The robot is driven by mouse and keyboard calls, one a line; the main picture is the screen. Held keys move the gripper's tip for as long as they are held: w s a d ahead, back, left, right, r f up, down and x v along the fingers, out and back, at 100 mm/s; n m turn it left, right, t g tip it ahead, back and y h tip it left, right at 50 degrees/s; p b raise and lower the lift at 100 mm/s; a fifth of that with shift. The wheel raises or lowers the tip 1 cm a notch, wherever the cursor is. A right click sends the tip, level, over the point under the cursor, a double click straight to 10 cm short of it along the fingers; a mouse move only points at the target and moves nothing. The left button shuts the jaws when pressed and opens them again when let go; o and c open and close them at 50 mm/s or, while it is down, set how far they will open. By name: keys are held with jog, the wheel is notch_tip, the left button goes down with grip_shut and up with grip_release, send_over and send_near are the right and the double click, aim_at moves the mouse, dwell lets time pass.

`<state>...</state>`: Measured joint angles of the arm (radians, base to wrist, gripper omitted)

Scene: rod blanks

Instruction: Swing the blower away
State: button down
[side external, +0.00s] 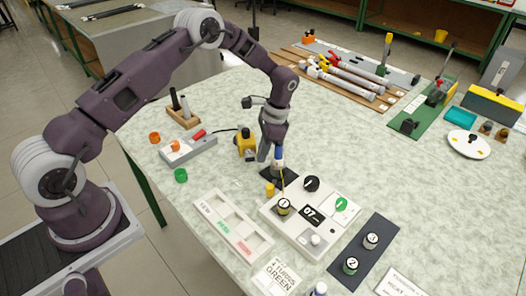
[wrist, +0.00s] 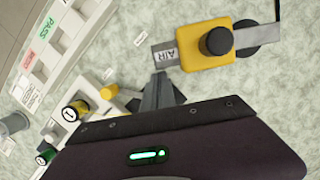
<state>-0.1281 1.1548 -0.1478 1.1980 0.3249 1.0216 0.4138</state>
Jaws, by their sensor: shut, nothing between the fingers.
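A yellow block (wrist: 205,46) with a round black knob and a grey tab marked AIR shows in the wrist view. It also stands on the table in the side view (side external: 246,147), left of my gripper. A small blue and white upright piece (side external: 279,156) stands above a dark base, right beside my gripper and partly hidden by it. I cannot tell which of these is the blower. My gripper (side external: 264,152) is shut and empty. Its dark fingers (wrist: 160,90) point down close to the AIR tab, apparently without holding it.
A white panel (side external: 327,244) with knobs and a display lies in front. A sorting tray (side external: 232,228) marked PASS lies left of it. A grey box (side external: 189,149) is at left. A wooden rack of rods (side external: 345,77) lies behind.

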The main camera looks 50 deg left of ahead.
jog(key=shift+s, duration=0.1)
jog(key=shift+s+a+m, duration=0.2)
jog(key=shift+s+m, duration=0.2)
jog(key=shift+s, duration=0.1)
jog(key=s+a+m, duration=0.1)
jog(key=s, duration=0.1)
jog(key=s+a+m, duration=0.1)
jog(key=m, duration=0.1)
jog(key=s+a+m+t+y, duration=0.1)
jog(key=s+a, duration=0.1)
jog(key=shift+s+m, duration=0.35)
jog(key=shift+m, duration=0.05)
jog(key=shift+s+a+m, duration=0.85)
jog(key=shift+a+m, duration=0.15)
jog(key=shift+a, duration=0.1)
